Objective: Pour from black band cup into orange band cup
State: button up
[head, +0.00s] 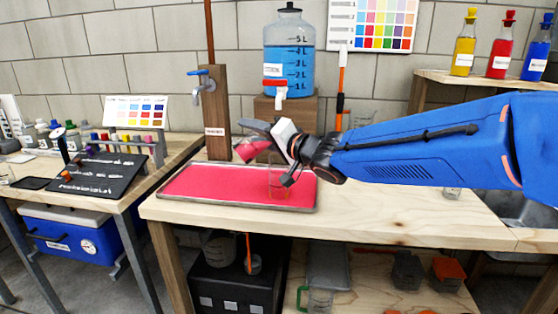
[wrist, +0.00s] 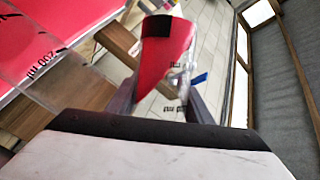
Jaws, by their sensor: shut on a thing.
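My gripper (head: 256,141) is shut on a tilted clear cup (head: 252,151) with red liquid in it, above the red-floored tray (head: 185,203). In the wrist view this cup (wrist: 165,60) sits between my two dark fingers and shows a black patch. A clear cup with faint orange lines (head: 278,183) stands upright on the tray, just below and right of the held cup; it looks like the orange band cup. A clear wall marked 250 ml (wrist: 40,62) shows at the left of the wrist view. No stream of liquid is clear to me.
A large jug of blue liquid (head: 289,62) stands on a wooden block (head: 270,108) behind the tray. A wooden post with a tap (head: 214,120) rises at the back left. The wooden tabletop (head: 390,222) is mostly clear right of the tray.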

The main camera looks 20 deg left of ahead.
jog(key=shift+w+d+r+m+y+p, duration=0.1)
jog(key=shift+r+m+y+p, duration=0.25)
jog(key=shift+m, duration=0.35)
dwell(1.5)
jog(key=shift+f, duration=0.1)
jog(key=s+a+f+n+h+b, duration=0.1)
jog(key=s+a+f+n+h, duration=0.3)
jog(key=n, duration=0.6)
jog(key=shift+s+a+f+t+b, duration=0.15)
jog(key=shift+s+f+t+b, duration=0.2)
jog(key=shift+f, duration=0.55)
jog(key=shift+s+a+f+n+h, duration=0.15)
jog(key=shift+s+a+n+h, duration=0.1)
jog(key=shift+n+h, duration=0.1)
dwell(0.4)
notch_tip(320, 180, up, 5)
dwell(0.5)
jog(key=shift+w+d, duration=0.1)
dwell(0.4)
